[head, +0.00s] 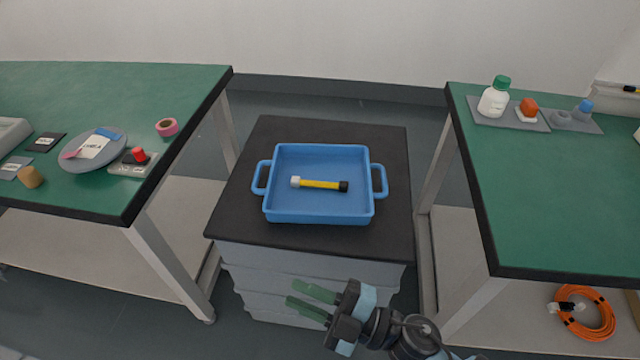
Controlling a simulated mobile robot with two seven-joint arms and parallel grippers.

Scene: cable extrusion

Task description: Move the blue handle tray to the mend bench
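The blue handle tray (320,214) sits flat on a black-topped grey stand (320,244) between two green benches. It has a loop handle at its left and right ends. A yellow rod (320,184) with one white end and one black end lies inside it. My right gripper (300,298) is in front of the stand, below and apart from the tray. Its two green fingers are spread with nothing between them. My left gripper is not in view. No label shows which bench is the mend bench.
The left green bench (190,90) carries a grey round plate (115,150), pink tape (167,127) and small items. The right green bench (560,210) has a bottle (494,98) on a grey mat; its front is clear. An orange cable coil (583,335) lies on its lower shelf.

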